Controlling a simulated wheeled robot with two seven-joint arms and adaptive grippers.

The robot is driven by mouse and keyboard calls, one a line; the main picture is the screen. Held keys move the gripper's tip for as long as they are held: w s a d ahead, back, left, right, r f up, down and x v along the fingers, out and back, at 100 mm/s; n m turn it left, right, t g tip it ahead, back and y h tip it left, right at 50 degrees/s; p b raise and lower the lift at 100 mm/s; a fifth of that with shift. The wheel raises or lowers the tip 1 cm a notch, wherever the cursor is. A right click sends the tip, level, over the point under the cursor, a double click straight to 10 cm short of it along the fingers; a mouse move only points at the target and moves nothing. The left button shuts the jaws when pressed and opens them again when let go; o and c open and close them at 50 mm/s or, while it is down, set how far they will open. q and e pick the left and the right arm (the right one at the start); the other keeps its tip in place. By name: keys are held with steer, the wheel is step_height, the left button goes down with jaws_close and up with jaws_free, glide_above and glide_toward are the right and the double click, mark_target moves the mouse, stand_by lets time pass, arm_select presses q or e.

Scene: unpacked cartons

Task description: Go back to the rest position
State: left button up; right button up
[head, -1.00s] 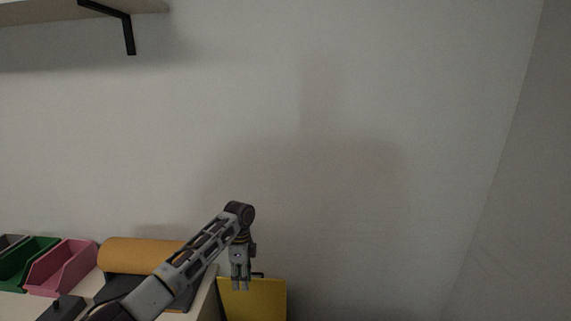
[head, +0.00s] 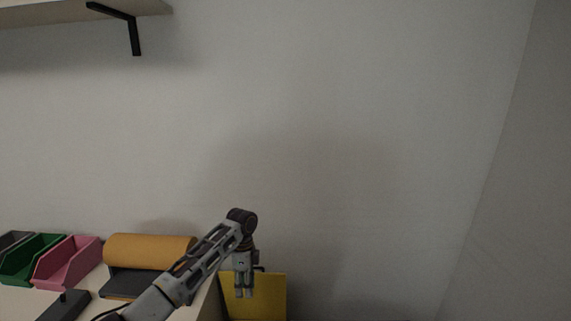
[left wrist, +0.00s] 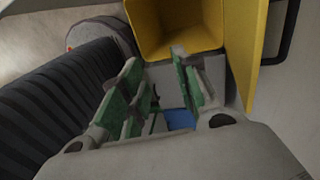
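My left arm comes in from the lower left in the head view, and its left gripper (head: 244,293) hangs fingers down in front of a yellow panel-like object (head: 268,298) beside the table's right end. In the left wrist view the green-padded fingers of the left gripper (left wrist: 157,65) stand apart with nothing held between them. A small blue patch (left wrist: 180,119) shows beyond the gap, and I cannot tell what it is. My right gripper is in neither view.
The light table (head: 209,302) carries a pink bin (head: 67,264), a green bin (head: 30,262), an orange roll (head: 150,250) and a dark flat object (head: 65,305). A yellow open container (left wrist: 180,35) is close to the fingers in the wrist view. A shelf (head: 60,12) hangs upper left.

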arm_select(q)
steer(key=s+d+f+n+t+h, duration=0.1)
steer(key=s+d+f+n, duration=0.2)
steer(key=s+f, duration=0.35)
steer(key=s+d+f+n+t+h, duration=0.1)
steer(key=s+d+f+n, duration=0.15)
steer(key=s, duration=0.65)
steer(key=s+a+r+n+t+y, duration=0.2)
steer(key=s+a+r+n+t, duration=0.15)
steer(key=s+a+n, duration=1)
steer(key=s+a+f+m+g, duration=0.1)
steer(key=s+f+m, duration=0.15)
steer(key=f, duration=1.45)
steer(key=s+a+f+m, duration=0.1)
steer(key=s+f, duration=0.2)
steer(key=f, duration=1.3)
steer(key=s+a+f, duration=0.2)
steer(key=s+f, duration=0.8)
steer(key=s, duration=0.1)
steer(key=s+a+f+g, duration=0.1)
steer(key=s+a+f, duration=0.1)
steer(key=s+f, duration=0.8)
steer(key=shift+s, duration=0.45)
steer(key=shift+f, duration=0.1)
